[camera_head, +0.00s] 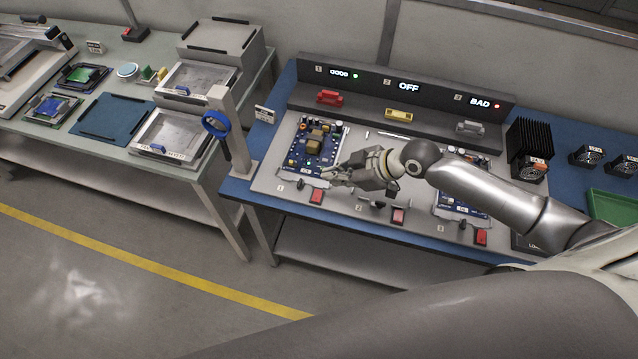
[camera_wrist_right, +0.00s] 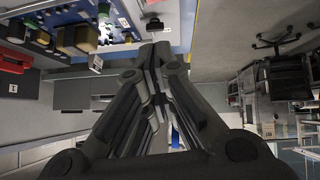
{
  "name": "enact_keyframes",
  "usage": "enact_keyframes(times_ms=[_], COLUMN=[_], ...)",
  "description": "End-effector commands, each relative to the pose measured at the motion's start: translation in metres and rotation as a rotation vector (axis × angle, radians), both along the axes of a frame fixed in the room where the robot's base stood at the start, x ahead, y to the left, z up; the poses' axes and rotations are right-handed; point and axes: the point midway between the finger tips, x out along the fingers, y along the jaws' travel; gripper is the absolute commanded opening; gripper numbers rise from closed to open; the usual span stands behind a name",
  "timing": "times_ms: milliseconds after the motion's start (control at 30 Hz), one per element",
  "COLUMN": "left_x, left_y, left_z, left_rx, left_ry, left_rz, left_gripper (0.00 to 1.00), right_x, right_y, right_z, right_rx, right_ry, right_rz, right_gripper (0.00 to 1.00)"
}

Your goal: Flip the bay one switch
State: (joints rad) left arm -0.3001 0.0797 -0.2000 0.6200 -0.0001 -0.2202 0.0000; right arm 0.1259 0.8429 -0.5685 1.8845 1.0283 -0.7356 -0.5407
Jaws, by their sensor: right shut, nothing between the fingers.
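Bay one, marked 1, is at the left of the grey test panel (camera_head: 268,182). It holds a blue circuit board (camera_head: 303,152) with tan blocks. The bay one display (camera_head: 340,73) reads GOOD with a green light. My right gripper (camera_head: 326,175) is shut and empty, over the front right of that board and behind the red switch, apart from the switch as far as I can tell. It also shows shut in the wrist view (camera_wrist_right: 154,50). My left gripper is out of view.
A post with a blue ring (camera_head: 215,123) stands left of the panel. A black heat sink (camera_head: 530,142) is at right.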

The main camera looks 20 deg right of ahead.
Motion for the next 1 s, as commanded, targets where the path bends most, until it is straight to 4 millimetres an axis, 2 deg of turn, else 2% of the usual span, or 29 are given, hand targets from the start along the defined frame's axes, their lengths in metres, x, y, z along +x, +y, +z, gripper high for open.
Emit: enact_keyframes(times_ms=[367, 500, 633, 1000], left_x=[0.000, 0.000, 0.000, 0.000], left_y=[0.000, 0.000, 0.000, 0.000], left_z=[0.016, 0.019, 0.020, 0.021], left_rx=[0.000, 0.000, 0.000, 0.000], left_ry=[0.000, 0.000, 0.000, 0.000], left_rz=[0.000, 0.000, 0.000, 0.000], left_gripper=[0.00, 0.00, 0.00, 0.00], right_x=[0.031, 0.031, 0.032, 0.033], right_y=[0.037, 0.033, 0.032, 0.031], right_z=[-0.043, -0.064, -0.076, -0.083], right_rx=[0.002, 0.000, 0.000, 0.000], right_ry=[0.001, 0.003, 0.002, -0.001], right_rz=[-0.001, -0.001, 0.000, 0.001], right_gripper=[0.00, 0.00, 0.00, 0.00])
